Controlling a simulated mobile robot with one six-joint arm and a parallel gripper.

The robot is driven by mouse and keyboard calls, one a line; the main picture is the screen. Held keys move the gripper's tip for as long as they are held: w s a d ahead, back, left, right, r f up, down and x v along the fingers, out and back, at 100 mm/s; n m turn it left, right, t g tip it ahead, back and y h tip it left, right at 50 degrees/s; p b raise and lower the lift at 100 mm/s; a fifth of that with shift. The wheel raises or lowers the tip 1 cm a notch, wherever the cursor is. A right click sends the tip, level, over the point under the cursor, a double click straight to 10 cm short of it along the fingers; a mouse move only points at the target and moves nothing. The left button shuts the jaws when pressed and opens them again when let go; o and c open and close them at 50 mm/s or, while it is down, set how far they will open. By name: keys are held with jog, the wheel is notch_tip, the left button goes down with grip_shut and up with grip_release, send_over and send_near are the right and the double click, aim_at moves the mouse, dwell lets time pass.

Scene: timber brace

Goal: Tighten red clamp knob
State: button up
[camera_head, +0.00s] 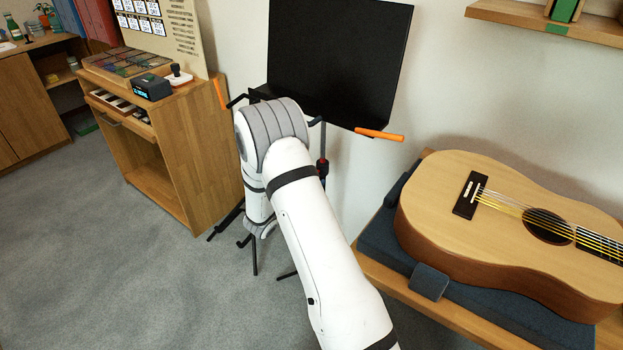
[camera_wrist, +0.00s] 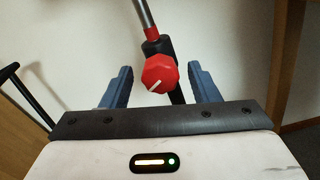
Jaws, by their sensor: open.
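The red clamp knob (camera_wrist: 160,74) is faceted, with a white line on its face, and sits on a dark stand post with a red collar above it in the wrist view. My gripper (camera_wrist: 160,80) is open, with one blue-grey finger on each side of the knob and a visible gap to each. I cannot tell how deep the knob sits between the fingers. My arm hides much of the stand, and my gripper's fingers are not visible there.
A black panel (camera_head: 340,62) with orange-tipped bars stands above the arm. A wooden cabinet (camera_head: 200,140) is on the left. A guitar (camera_head: 510,215) lies on a dark padded support at the right. Dark stand legs reach the grey carpet (camera_head: 130,270), which is open at lower left.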

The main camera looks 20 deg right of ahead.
jog(key=shift+x, duration=0.75)
jog(key=c, duration=1)
jog(key=shift+o, duration=0.2)
